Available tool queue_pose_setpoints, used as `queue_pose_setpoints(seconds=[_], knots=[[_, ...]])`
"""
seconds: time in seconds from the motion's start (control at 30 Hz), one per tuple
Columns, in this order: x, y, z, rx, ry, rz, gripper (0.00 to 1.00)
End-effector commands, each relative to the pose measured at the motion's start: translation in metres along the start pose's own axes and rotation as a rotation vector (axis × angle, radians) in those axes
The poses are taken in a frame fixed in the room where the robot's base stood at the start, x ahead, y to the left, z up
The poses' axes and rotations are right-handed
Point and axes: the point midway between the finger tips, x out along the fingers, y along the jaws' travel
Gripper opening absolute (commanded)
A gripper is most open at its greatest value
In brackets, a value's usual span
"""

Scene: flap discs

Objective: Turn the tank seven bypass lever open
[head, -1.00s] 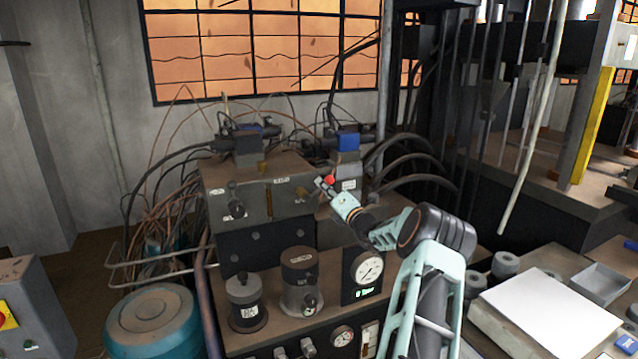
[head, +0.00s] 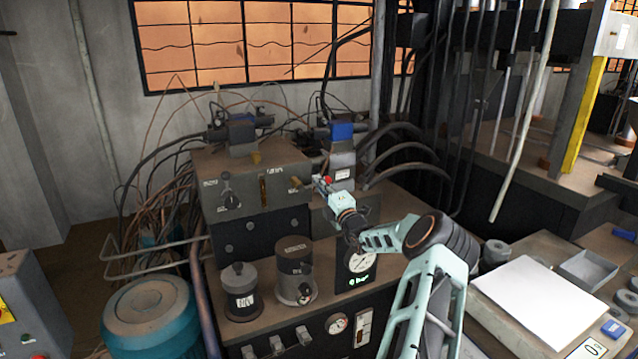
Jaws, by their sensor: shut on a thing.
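A lever with a red knob (head: 326,179) stands at the right end of the grey valve block (head: 228,167) in the head view. My gripper (head: 322,187), pale teal and reaching in from the right, is shut on the lever just below the red knob. The fingers hide most of the lever, so its exact angle is hard to tell. Labels on the block are too small to read, so I cannot confirm the tank number. A round gauge (head: 363,258) with a green display sits below my wrist.
A black rotary handle (head: 230,200) is on the block's left face. Two dark cylinders (head: 240,290) (head: 295,272) stand in front. Black hoses (head: 405,150) arch behind on the right. A bench with a white sheet (head: 535,303) lies at right, a teal drum (head: 150,318) at left.

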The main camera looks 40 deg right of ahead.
Motion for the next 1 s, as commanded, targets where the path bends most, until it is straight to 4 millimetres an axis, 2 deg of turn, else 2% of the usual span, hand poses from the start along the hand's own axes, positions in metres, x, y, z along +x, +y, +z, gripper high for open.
queue_pose_setpoints(seconds=[0.3,0.33,0.47,0.77,0.87,1.0], knots=[[0.0,0.002,0.004,0.0,-0.006,0.003,0.0],[0.0,0.002,0.004,-0.001,-0.006,0.003,0.09],[0.0,0.001,0.003,-0.001,-0.005,0.002,0.23],[0.0,0.002,0.001,-0.001,-0.002,0.001,0.24],[0.002,0.009,0.002,-0.002,-0.002,0.002,0.24],[0.006,0.034,0.005,-0.004,-0.002,0.004,0.24]])
